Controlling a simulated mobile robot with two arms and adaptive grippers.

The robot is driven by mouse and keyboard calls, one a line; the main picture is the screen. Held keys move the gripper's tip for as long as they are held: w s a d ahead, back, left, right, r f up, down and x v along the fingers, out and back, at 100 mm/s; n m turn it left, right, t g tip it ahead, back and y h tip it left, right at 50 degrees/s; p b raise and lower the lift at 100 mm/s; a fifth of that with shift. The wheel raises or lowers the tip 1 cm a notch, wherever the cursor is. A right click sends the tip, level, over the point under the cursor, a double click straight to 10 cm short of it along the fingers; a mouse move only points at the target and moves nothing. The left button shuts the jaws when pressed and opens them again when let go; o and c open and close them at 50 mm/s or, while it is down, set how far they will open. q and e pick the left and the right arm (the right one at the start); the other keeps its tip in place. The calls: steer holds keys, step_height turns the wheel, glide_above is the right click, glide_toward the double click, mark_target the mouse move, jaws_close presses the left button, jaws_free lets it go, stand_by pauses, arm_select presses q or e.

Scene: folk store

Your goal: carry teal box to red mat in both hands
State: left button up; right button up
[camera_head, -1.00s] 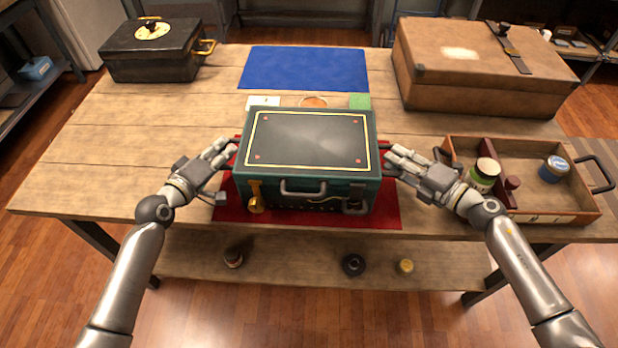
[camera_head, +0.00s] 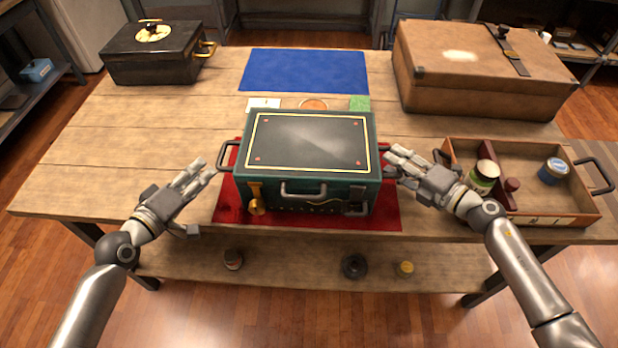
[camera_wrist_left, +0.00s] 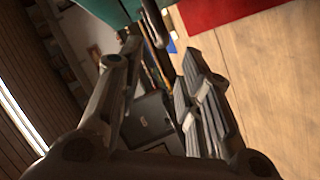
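The teal box (camera_head: 310,190) with a dark, gold-lined lid rests flat on the red mat (camera_head: 232,208), whose edges show on both sides of it. My left gripper (camera_head: 205,172) is open and empty, just left of the box's left handle (camera_head: 226,156) and apart from it. In the left wrist view, the handle (camera_wrist_left: 154,22) shows beyond the spread fingers, with a corner of the teal box and of the mat. My right gripper (camera_head: 392,162) is at the box's right side, its fingertips overlapping the right handle; whether it is closed on it is unclear.
A blue mat (camera_head: 305,70) lies behind the box, with small cards and a round coaster between. A black case (camera_head: 150,60) stands back left and a brown suitcase (camera_head: 480,70) back right. A wooden tray (camera_head: 545,218) with jars is at right. The left tabletop is clear.

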steer(key=shift+s+d, duration=0.1)
steer(key=v, duration=1.1)
steer(key=shift+s+d+r, duration=0.1)
steer(key=shift+s+d, duration=0.15)
arm_select(q)
steer(key=v, duration=0.2)
steer(key=shift+s+a+r, duration=0.1)
steer(key=shift+s, duration=0.2)
arm_select(e)
steer(key=shift+d, duration=0.1)
